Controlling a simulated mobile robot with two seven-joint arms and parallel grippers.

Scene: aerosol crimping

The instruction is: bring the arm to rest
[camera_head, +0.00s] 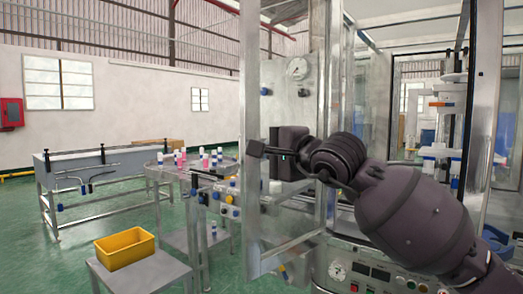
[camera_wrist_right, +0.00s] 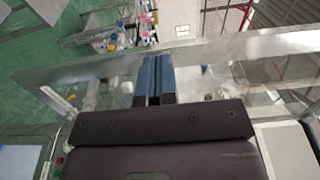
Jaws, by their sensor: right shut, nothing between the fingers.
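My right arm (camera_head: 415,210) reaches in from the right in the head view. Its dark gripper (camera_head: 255,148) points left, in front of the metal frame of a clear machine door (camera_head: 250,200). The right wrist view shows the two blue-lined fingers (camera_wrist_right: 154,75) pressed together with nothing between them. The metal bar of the frame (camera_wrist_right: 235,50) runs across that view right by the fingers. I cannot tell whether the fingers touch it. My left gripper is not in view.
The crimping machine, with a gauge (camera_head: 297,68) and a control panel (camera_head: 370,277), stands around my arm. To the left are a round table with several small bottles (camera_head: 204,158), a yellow bin (camera_head: 125,248) on a stand and a conveyor (camera_head: 95,165). Green floor lies open at far left.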

